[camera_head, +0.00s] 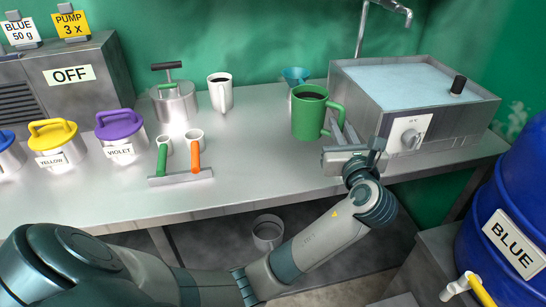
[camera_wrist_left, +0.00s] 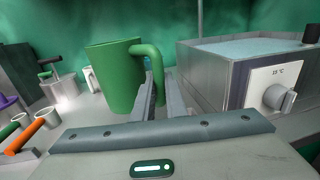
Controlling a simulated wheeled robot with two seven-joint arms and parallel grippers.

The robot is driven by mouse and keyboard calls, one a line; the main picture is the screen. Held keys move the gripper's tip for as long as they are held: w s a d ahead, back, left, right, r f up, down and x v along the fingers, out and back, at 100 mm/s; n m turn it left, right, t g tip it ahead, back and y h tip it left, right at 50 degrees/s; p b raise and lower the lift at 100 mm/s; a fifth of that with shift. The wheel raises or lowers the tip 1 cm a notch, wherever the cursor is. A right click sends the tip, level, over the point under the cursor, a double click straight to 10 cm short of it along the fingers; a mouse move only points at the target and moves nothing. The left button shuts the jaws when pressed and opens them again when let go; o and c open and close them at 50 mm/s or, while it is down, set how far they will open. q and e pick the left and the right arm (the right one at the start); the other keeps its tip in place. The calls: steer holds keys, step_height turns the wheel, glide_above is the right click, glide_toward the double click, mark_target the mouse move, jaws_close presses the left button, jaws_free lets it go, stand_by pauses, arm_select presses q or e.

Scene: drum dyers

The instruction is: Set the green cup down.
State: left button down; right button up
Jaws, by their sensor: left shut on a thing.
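The green cup (camera_head: 306,117) is upright, with dark contents showing at its rim, at the back of the metal counter, left of the water bath. My left gripper (camera_head: 341,124) reaches it from the front right and is shut on its handle. In the left wrist view the green cup (camera_wrist_left: 112,78) stands beyond the fingers (camera_wrist_left: 160,90), and its handle (camera_wrist_left: 150,58) runs down between them. I cannot tell whether its base touches the counter. My right gripper is not in view.
The water bath (camera_head: 440,127) with its knob stands close right of the cup. A white mug (camera_head: 220,92), a blue funnel (camera_head: 296,74) and a steel pot (camera_head: 175,102) are behind and left. A tool rack (camera_head: 181,180) lies forward left. The counter (camera_head: 255,160) before the cup is clear.

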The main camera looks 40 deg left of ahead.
arm_select(q)
steer(key=s+a+f, duration=0.1)
steer(key=a+f, duration=0.1)
steer(key=a, duration=0.1)
steer(key=s+a+f, duration=0.2)
steer(key=a, duration=0.2)
steer(key=s+a+f, duration=0.2)
steer(key=a, duration=0.1)
steer(key=shift+a+f, duration=0.15)
steer(key=shift+f, duration=0.25)
steer(key=shift+w, duration=0.1)
steer(key=shift+f, duration=2.05)
steer(key=c, duration=1.8)
jaws_free()
steer(key=v, duration=1.2)
steer(key=shift+b, duration=0.3)
